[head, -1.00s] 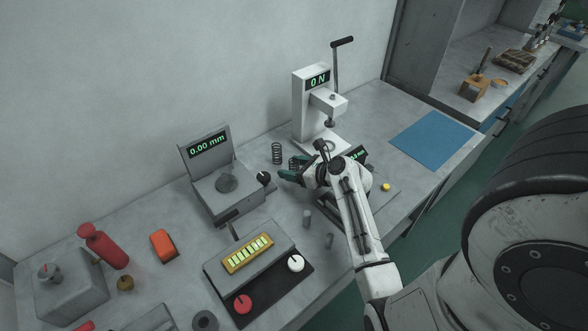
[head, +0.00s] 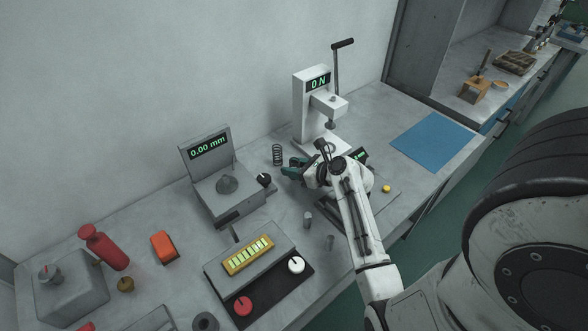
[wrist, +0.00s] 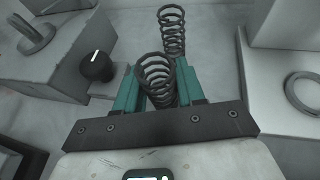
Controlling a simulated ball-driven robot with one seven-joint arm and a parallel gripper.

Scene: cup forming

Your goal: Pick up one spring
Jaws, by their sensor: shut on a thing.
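My gripper (head: 292,168) is at the back of the bench, between the dial-display device and the white press. In the wrist view its green fingers (wrist: 157,84) are closed on a dark coil spring (wrist: 156,70), which stands up between them. In the head view the fingers mostly hide this spring. A second dark spring (head: 277,154) stands upright on the bench just behind and left of the gripper. It also shows beyond the held one in the wrist view (wrist: 172,28), apart from the fingers.
The device reading 0.00 mm (head: 208,147) with a black knob (head: 264,179) is close on the left. The white press (head: 311,104) reading 0 N stands behind to the right. Small grey cylinders (head: 308,220) stand in front. A blue mat (head: 432,139) lies at the right.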

